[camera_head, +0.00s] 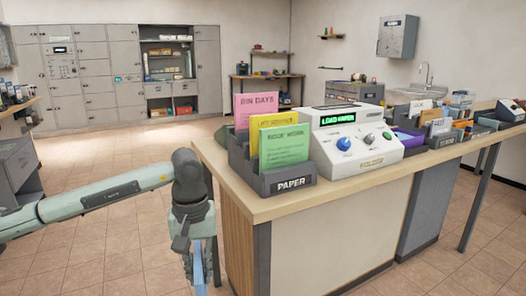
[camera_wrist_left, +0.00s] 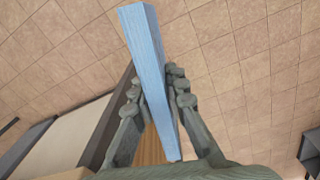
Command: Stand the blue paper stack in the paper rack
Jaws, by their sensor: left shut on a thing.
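The blue paper stack (camera_wrist_left: 150,75) is upright on edge between the fingers of my left gripper (camera_wrist_left: 160,95) in the left wrist view. In the head view the blue stack (camera_head: 199,268) hangs below my left gripper (camera_head: 196,240), partly hidden by it, over the floor left of the counter. The dark grey paper rack (camera_head: 290,182), labelled PAPER, stands on the counter's near left end. It holds pink (camera_head: 256,107), yellow (camera_head: 265,126) and green (camera_head: 284,146) sheets standing upright. The stack is apart from the rack. My right gripper is not in view.
A white folder machine (camera_head: 350,140) with a blue knob stands right beside the rack. More card holders (camera_head: 440,130) line the counter (camera_head: 350,190) to the right. Grey lockers (camera_head: 110,75) stand at the back. Open tiled floor lies left of the counter.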

